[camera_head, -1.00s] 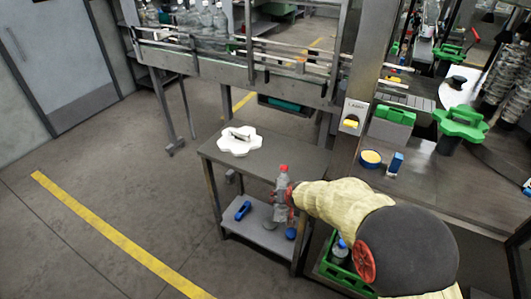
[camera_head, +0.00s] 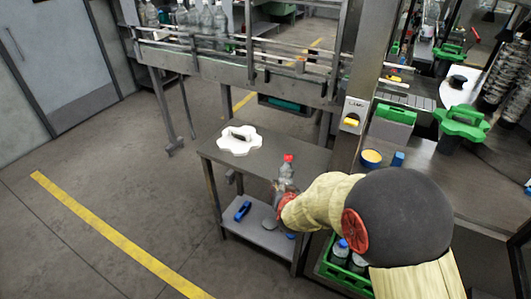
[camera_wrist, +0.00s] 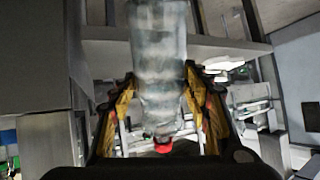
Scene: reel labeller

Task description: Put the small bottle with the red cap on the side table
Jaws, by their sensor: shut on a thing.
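The small clear bottle with the red cap (camera_head: 286,172) is upright in the head view, in front of the side table's right part. The side table (camera_head: 305,157) has a dark top and a lower shelf. I cannot tell whether the bottle touches the top; its base is hidden by my gripper.
A white lobed part with a handle (camera_head: 239,141) lies on the table's left half. A blue object (camera_head: 243,210) lies on the lower shelf (camera_head: 258,234). A green crate (camera_head: 340,283) with bottles stands below right. The tabletop between the white part and bottle is clear.

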